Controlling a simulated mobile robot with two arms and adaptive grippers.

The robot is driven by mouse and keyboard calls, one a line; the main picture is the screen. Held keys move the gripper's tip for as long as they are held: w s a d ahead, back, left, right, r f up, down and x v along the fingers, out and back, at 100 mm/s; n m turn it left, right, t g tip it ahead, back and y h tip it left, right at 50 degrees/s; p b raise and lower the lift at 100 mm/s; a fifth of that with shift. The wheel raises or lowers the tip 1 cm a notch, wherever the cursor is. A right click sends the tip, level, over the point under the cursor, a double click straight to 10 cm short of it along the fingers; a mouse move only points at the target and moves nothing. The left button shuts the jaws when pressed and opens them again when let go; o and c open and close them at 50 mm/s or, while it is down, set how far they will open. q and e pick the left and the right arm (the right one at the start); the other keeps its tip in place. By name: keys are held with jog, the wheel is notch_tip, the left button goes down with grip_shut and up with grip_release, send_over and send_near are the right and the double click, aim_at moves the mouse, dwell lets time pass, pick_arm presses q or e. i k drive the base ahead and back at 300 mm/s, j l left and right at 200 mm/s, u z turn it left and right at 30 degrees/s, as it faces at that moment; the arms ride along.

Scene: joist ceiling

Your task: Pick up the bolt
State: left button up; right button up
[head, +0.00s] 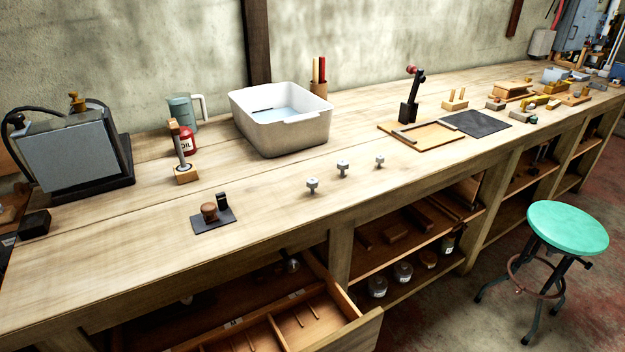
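Three small grey metal pieces stand in a loose row near the front edge of the wooden workbench (270,205) in the head view. The left piece (312,185), the middle piece (343,168) and the right piece (380,161) each have a wider head and a narrower part. They look like bolts, but they are too small to tell for sure, and I cannot tell which one is the task's bolt. They stand apart from each other with nothing touching them. Neither of my grippers is in view.
A white bin (283,135) stands behind the pieces. A dark plate with a wooden knob (209,211) lies to the left, and a wooden board (435,136) to the right. An open drawer (330,318) juts out below the bench. A green stool (567,228) stands at right.

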aim_at(311, 182)
jog(key=i+l, duration=0.1)
jog(key=l, duration=0.3)
jog(key=i+l+z, duration=0.1)
jog(key=l, duration=0.25)
jog(key=i+l, duration=0.2)
jog(key=l, duration=0.2)
jog(key=i+l, duration=0.1)
jog(key=l, duration=0.25)
jog(key=i+l+z, duration=0.1)
jog(key=l, duration=0.3)
jog(key=i+l, duration=0.2)
jog(key=l, duration=0.15)
